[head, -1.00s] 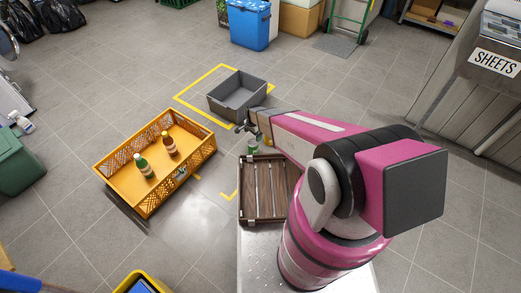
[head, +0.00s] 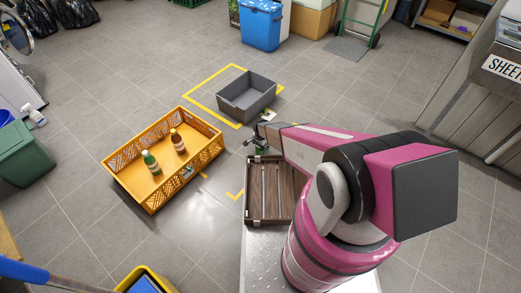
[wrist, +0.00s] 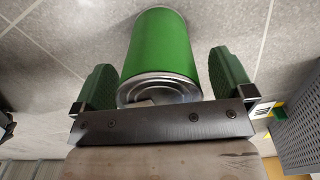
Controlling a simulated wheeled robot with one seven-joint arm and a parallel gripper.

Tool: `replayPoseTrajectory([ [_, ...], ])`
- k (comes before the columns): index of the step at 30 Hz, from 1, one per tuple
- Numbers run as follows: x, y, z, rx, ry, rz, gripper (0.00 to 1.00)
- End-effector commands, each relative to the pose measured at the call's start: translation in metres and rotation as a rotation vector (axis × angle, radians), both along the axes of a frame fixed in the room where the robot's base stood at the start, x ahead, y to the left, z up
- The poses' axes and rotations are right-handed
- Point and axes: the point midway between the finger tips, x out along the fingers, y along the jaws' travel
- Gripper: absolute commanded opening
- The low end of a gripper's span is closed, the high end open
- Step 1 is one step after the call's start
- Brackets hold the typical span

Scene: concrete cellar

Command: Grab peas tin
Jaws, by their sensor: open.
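The peas tin is a green cylinder (wrist: 160,48) with a bare metal end, filling the upper middle of the wrist view. It lies between the two green fingers of my gripper (wrist: 162,80), with a narrow gap on each side. The fingers are open; no label shows on the visible side. In the head view my gripper (head: 258,139) is above the far end of the brown slatted crate (head: 250,203). A small green shape (head: 261,149) is just under it, partly hidden by my arm; I cannot tell there whether it is tin or finger.
A yellow crate (head: 122,183) with two bottles stands left on the floor. A grey open bin (head: 246,108) sits in a yellow floor marking beyond my gripper. A blue bin (head: 260,30) and a hand truck (head: 361,28) are farther back. Tiled floor between them is clear.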

Motion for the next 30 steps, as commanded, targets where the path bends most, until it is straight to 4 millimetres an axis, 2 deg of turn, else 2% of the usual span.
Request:
replayPoseTrajectory([
  [2,0.000,0.000,-0.006,0.000,0.000,0.000,0.99],
  [8,0.000,0.000,-0.006,0.000,0.000,0.000,0.99],
  [12,0.000,0.000,-0.006,0.000,0.000,0.000,0.54],
  [13,0.000,0.000,-0.005,0.000,0.000,0.000,0.45],
  [23,0.000,0.000,-0.004,0.000,0.000,0.000,0.45],
  [30,-0.001,-0.001,0.013,0.000,0.000,0.000,0.45],
])
